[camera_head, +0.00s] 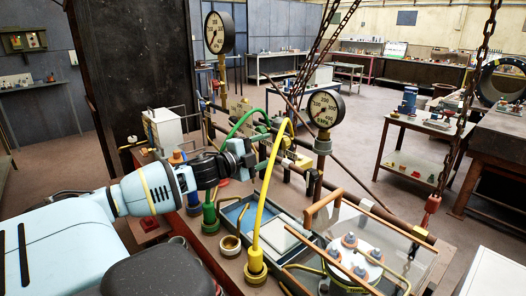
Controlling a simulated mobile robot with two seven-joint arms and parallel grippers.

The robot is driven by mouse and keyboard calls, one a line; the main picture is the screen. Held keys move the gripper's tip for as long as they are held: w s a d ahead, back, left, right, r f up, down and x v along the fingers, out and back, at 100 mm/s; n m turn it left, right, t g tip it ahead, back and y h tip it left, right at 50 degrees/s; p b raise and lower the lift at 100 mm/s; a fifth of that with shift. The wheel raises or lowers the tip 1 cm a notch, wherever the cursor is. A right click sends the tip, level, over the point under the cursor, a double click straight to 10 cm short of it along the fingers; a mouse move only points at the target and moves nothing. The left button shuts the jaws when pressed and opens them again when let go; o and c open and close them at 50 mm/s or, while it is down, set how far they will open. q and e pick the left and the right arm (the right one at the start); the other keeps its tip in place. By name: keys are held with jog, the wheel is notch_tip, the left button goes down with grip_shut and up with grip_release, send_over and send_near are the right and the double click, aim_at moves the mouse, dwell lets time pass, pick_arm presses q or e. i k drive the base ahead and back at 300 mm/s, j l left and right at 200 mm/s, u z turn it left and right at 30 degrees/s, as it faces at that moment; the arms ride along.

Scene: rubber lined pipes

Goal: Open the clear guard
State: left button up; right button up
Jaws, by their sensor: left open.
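The clear guard (400,240) is a see-through panel with orange-brown bars along its edge, at the lower right of the head view. It stands over a pale round flange (352,262) with several grey-blue bolts on orange seats. The guard looks tilted, but how far it is open I cannot tell. My left gripper (246,155) is open above the bench, up and left of the guard and apart from it. It is close to the green and yellow hoses; whether it touches them is unclear. My right gripper is not in view.
A yellow hose (258,215) rises from a brass fitting between my left gripper and the guard. A green hose (242,122) arches behind. Two pressure gauges (325,109) (218,33) stand up from the bench. A shallow tray (283,213) lies left of the guard. A chain (468,110) hangs at right.

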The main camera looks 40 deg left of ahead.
aim_at(336, 196)
jog(key=k+j, duration=0.15)
jog(key=k, duration=0.85)
